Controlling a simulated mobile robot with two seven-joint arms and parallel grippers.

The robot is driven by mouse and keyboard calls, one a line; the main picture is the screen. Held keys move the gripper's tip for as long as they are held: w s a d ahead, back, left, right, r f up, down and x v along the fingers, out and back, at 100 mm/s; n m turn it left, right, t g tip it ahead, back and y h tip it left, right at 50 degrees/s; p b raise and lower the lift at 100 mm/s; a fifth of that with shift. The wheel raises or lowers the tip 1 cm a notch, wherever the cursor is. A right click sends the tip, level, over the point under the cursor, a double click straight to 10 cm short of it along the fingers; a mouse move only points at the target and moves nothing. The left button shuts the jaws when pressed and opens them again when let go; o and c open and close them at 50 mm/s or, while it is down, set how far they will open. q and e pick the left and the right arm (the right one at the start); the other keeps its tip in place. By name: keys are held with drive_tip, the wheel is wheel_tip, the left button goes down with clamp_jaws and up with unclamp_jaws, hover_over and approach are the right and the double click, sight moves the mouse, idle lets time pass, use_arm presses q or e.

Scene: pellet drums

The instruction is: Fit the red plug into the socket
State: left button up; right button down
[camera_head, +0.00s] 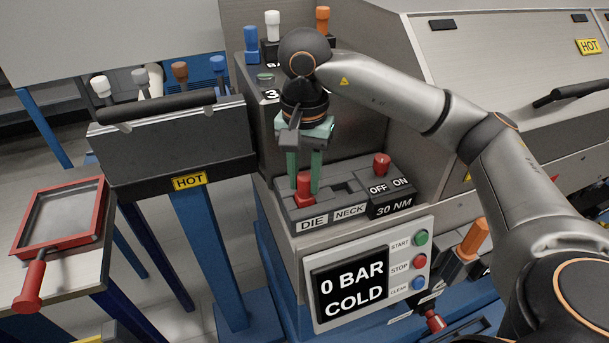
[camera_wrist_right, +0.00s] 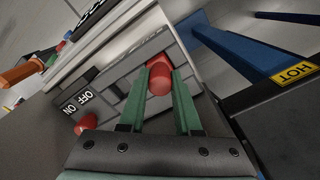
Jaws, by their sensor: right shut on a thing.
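The red plug (camera_head: 304,184) stands upright at the DIE end of the dark block (camera_head: 322,222) labelled DIE and NECK. My right gripper (camera_head: 303,175) reaches down from above with its green fingers shut on the plug. In the right wrist view the plug (camera_wrist_right: 158,79) lies between the two green fingertips (camera_wrist_right: 160,90). The plug's lower end is hidden, so I cannot tell how deep it sits in the block. No part is clearly marked as the socket. My left gripper is not in view.
A second red knob (camera_head: 382,163) stands by the OFF/ON label. Below is a panel (camera_head: 349,289) reading 0 BAR COLD, with buttons. A HOT-marked box (camera_head: 165,150) with a black handle stands left. A red-framed tray (camera_head: 62,220) sits farther left.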

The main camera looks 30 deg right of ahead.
sight(305, 176)
drive_tip(key=shift+f, duration=0.4)
drive_tip(key=c, duration=0.5)
unclamp_jaws()
wheel_tip(305, 176, up, 13)
drive_tip(key=p, duration=0.3)
drive_tip(key=shift+f, duration=0.15)
